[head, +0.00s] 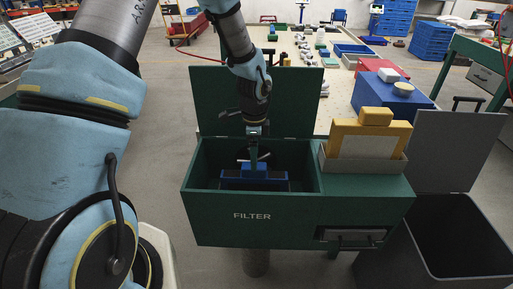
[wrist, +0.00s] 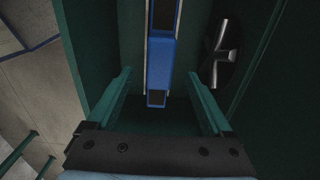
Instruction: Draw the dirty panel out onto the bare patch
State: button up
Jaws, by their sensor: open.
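The green box marked FILTER (head: 216,228) stands open with its lid raised behind. Inside it a panel with a blue top piece (head: 245,171) sits upright, its lower part hidden by the front wall. In the wrist view the panel's blue bar (wrist: 161,60) runs away from me, with dark patches and pale edges beside it. My gripper (head: 254,160) points down into the box just above the blue piece. In the wrist view my gripper (wrist: 160,78) is open, its two teal fingers on either side of the bar's near end, with gaps showing. I cannot make out a bare patch for certain.
A yellow panel with a pale face (head: 366,146) stands in a grey holder on the box's right side. A grey bin (head: 450,238) with a raised lid stands to the right. A metal fan-like part (wrist: 221,56) is on the box's inner wall. A cluttered table stretches behind.

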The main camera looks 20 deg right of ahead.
aim_at(254, 173)
notch_tip(254, 173, down, 8)
jog(key=shift+a+f+p, duration=0.1)
jog(key=shift+p, duration=0.65)
jog(key=shift+c, duration=0.2)
grip_shut()
dwell(0.7)
